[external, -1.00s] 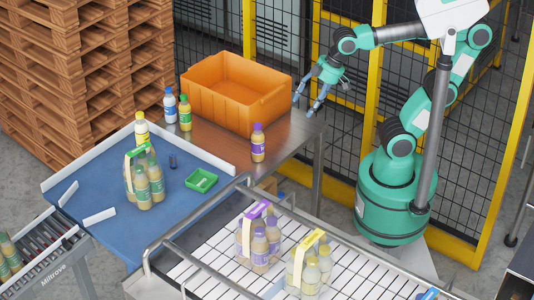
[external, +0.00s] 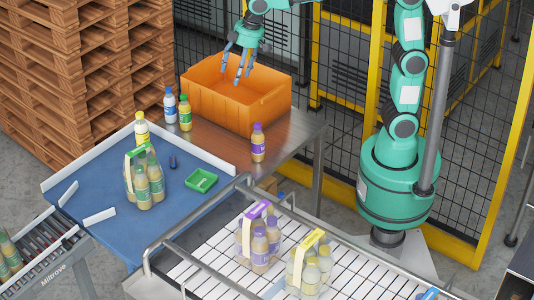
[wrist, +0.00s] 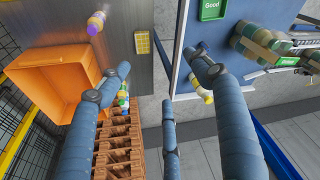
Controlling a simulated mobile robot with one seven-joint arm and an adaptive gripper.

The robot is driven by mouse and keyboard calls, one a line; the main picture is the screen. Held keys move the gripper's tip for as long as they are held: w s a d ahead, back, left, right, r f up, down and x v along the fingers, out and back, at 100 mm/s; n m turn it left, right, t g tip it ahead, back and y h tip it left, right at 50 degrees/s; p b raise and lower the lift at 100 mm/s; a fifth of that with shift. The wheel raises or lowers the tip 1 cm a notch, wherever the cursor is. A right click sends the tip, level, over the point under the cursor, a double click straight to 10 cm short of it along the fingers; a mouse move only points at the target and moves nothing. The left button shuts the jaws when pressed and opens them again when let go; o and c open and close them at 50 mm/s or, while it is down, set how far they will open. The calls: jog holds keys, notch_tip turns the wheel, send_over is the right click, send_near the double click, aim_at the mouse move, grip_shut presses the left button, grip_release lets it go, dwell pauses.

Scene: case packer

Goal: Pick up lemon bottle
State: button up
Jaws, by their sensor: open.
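The lemon bottle (external: 142,128), pale yellow with a yellow cap, stands upright by the white rail at the back left edge of the blue surface. In the wrist view a yellow-and-white bottle (wrist: 204,94), likely the same one, shows small at the edge of the blue surface, beside a finger. My gripper (external: 238,68) is open and empty above the orange crate, up and to the right of the lemon bottle. Its spread fingers (wrist: 150,82) fill much of the wrist view.
The orange crate (external: 190,98), blue-capped bottle (external: 170,106), green-capped bottle (external: 185,113) and purple-capped bottle (external: 258,143) stand on the metal table. A green-topped bottle pack (external: 143,182), dark small object (external: 173,162) and green tray (external: 201,181) are on the blue surface. Pallets (external: 85,80) rise behind.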

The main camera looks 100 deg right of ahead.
jog(key=w+r+p, duration=0.2)
jog(key=w+p, duration=0.1)
jog(key=w, duration=0.6)
jog(key=g+p, duration=0.3)
jog(key=p, duration=0.8)
send_over(139, 114)
jog(key=f, duration=1.1)
jog(key=shift+s, duration=0.4)
jog(key=shift+w+f+p, duration=0.4)
jog(key=shift+f, duration=0.15)
jog(key=shift+f, duration=4.3)
